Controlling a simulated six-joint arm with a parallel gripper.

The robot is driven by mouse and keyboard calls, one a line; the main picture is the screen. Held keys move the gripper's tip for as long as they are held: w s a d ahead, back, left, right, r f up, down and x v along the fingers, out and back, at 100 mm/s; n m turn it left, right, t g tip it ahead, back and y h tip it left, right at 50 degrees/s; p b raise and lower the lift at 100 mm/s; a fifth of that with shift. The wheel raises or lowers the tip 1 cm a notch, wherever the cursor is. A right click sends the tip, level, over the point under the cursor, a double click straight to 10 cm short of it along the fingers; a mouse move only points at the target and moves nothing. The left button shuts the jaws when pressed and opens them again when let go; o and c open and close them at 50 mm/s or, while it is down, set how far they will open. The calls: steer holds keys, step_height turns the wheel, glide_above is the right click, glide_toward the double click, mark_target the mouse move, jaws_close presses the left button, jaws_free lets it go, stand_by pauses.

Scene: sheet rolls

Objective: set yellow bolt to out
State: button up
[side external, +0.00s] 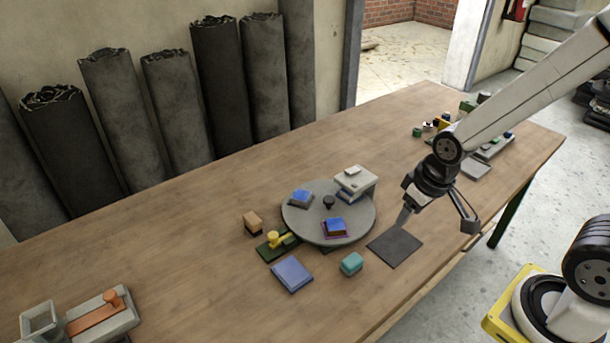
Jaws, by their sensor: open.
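The yellow bolt (274,239) is a small piece with a knob, on a dark green base (265,250) at the left edge of the grey turntable. Its exact slide position is too small to tell. My gripper (437,220) is open and empty, right of the turntable and well apart from the bolt. One finger hangs over the dark square mat (394,248); the other is spread to the right.
The round grey turntable (300,228) carries blue blocks and a dark knob (329,202). Around it are a white-topped box (355,183), a tan block (253,222), a blue square (292,274) and a teal block (351,264). The table's left middle is clear.

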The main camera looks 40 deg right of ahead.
steer(key=shift+o, duration=0.2)
steer(key=shift+o, duration=1.1)
steer(key=n+y, duration=0.3)
steer(key=n, duration=0.6)
glide_toward(273, 235)
steer(key=shift+s+f+t, duration=0.1)
steer(key=shift+f+t, duration=0.2)
steer(key=shift+f, duration=0.25)
steer(key=shift+f, duration=0.1)
steer(key=shift+x, duration=3.8)
